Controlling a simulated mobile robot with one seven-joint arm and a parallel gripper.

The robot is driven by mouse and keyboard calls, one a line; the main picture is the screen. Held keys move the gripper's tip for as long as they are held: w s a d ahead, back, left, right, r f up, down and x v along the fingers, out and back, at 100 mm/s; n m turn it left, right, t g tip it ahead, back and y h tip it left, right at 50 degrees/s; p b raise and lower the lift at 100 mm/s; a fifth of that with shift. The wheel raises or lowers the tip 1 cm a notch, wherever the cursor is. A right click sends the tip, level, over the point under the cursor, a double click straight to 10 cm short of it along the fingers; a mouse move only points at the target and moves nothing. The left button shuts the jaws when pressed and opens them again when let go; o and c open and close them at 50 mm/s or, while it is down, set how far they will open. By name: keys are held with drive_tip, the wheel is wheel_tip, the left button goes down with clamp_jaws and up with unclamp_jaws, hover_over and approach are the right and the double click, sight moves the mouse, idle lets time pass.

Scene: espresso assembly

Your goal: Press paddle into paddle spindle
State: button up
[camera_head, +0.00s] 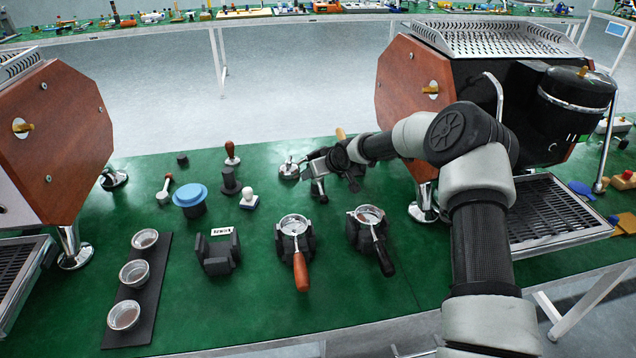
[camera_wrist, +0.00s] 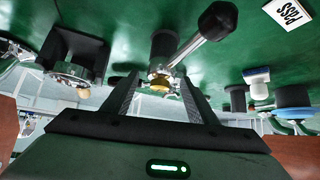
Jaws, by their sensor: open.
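My gripper (camera_head: 318,167) is low over the green table, left of the right-hand espresso machine. In the wrist view my gripper (camera_wrist: 160,84) is open, one finger on each side of a brass-coloured tip (camera_wrist: 160,84) on a metal fitting. A metal lever with a black knob (camera_wrist: 205,33), likely the paddle, slants away from this fitting. A black cylinder (camera_wrist: 163,44) is behind the fitting. Whether the fingers touch the fitting, I cannot tell. In the head view a small dark and metal piece (camera_head: 319,190) shows under my gripper, partly hidden. I cannot make out the paddle spindle with certainty.
Two portafilters (camera_head: 300,262) (camera_head: 383,254) sit in black holders in front of my gripper. A silver round piece (camera_head: 289,170) is just left of it. A blue-topped cup (camera_head: 190,196) and tampers stand further left. The right espresso machine (camera_head: 402,85) is behind my arm.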

drive_tip(key=shift+r, duration=0.1)
drive_tip(key=c, duration=1.2)
